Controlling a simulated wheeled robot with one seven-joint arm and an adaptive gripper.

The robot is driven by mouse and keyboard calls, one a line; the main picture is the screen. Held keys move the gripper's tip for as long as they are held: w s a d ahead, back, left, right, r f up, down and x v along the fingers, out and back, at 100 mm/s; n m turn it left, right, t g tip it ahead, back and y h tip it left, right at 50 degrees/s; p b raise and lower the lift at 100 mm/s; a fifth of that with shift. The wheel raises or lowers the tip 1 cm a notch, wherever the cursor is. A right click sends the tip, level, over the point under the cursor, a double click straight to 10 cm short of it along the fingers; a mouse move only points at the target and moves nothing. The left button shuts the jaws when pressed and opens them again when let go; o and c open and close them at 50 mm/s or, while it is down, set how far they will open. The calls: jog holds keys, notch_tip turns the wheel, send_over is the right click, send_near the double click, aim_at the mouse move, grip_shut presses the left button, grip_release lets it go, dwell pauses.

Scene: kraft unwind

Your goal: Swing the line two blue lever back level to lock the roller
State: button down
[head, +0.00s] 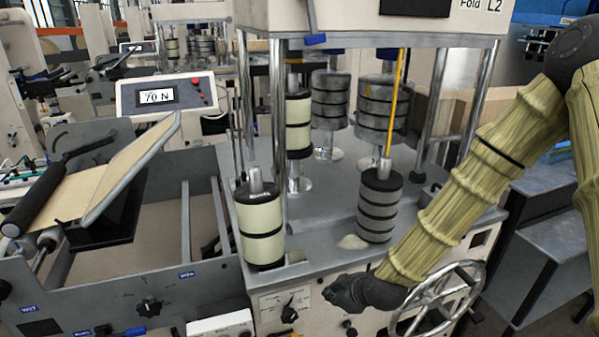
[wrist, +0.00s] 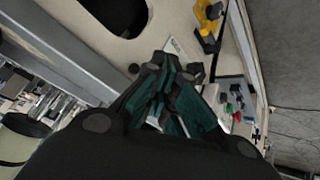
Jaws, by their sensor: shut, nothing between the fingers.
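A blue lever (head: 128,333) lies at the bottom edge of the head view, low on the front of the grey unwind frame, roughly level and partly cut off. I cannot tell which one is the line two lever. A black roller (head: 38,200) slants at the left. My gripper (head: 340,293) is low in front of the cream cabinet, apart from both blue pieces. In the wrist view my gripper (wrist: 168,70) is shut and empty.
A spoked handwheel (head: 440,303) stands just right of my gripper. A dial panel (head: 287,308) is to its left. Stacked cylinders (head: 262,225) stand on the deck above. The wrist view shows a yellow part (wrist: 208,22) and a panel with coloured buttons (wrist: 236,103).

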aim_at(309, 13)
jog(key=w+a+r+n+t+y, duration=0.15)
jog(key=w+r+n, duration=0.3)
jog(key=r, duration=0.95)
jog(key=w+a+r+n+t+y, duration=0.1)
jog(key=w+a+r+n+t, duration=0.15)
jog(key=w+r, duration=0.7)
jog(key=s+r+n+t+y, duration=0.1)
jog(key=s+r+n, duration=0.1)
jog(key=r, duration=0.9)
jog(key=s+a+r+n+t+y, duration=0.1)
jog(key=r+n, duration=0.3)
jog(key=r, duration=0.8)
jog(key=s+a+r+n+t+y, duration=0.1)
jog(key=s+r+n, duration=0.2)
jog(key=r, duration=0.8)
jog(key=shift+a+r+y+p, duration=0.15)
jog(key=shift+r+y+p, duration=0.1)
jog(key=shift+y+p, duration=0.1)
jog(key=shift+w+a+p, duration=0.4)
jog(key=shift+w+p, duration=0.75)
jog(key=shift+w, duration=0.4)
jog(key=shift+w+a+p, duration=0.4)
jog(key=shift+w+p, duration=0.7)
jog(key=shift+w, duration=0.4)
jog(key=shift+w+a+p, duration=0.4)
jog(key=shift+w+p, duration=0.75)
jog(key=shift+w, duration=0.4)
